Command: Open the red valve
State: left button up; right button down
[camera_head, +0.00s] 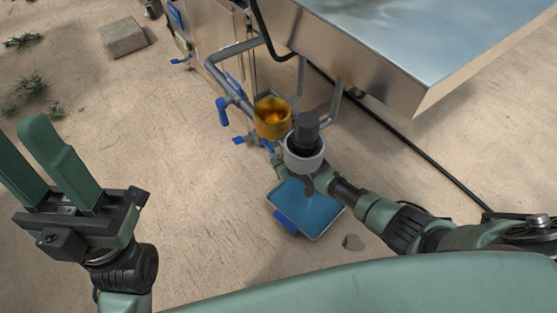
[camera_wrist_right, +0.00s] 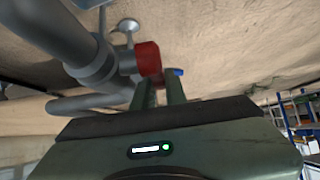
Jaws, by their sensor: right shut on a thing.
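The red valve handle (camera_wrist_right: 148,58) shows in the right wrist view, on the grey pipework (camera_wrist_right: 92,52), right at my fingertips. My right gripper (camera_wrist_right: 160,82) is shut on it; its two green fingers reach up to the handle. In the head view the right gripper (camera_head: 276,163) is mostly hidden behind its own wrist, and I cannot make out the red valve there. My left gripper (camera_head: 22,130) is open and empty, raised at the left, well away from the pipes.
A yellow cup-like part (camera_head: 272,118) and blue handles (camera_head: 222,110) sit by the pipes. A blue tray (camera_head: 285,222) lies on the sandy ground below my right wrist. A metal table (camera_head: 385,80) overhangs at upper right. A stone block (camera_head: 123,38) lies at the far left.

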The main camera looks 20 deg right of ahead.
jog(key=c, duration=1.4)
grip_release()
jog(key=shift+c, duration=0.2)
jog(key=shift+d, duration=0.1)
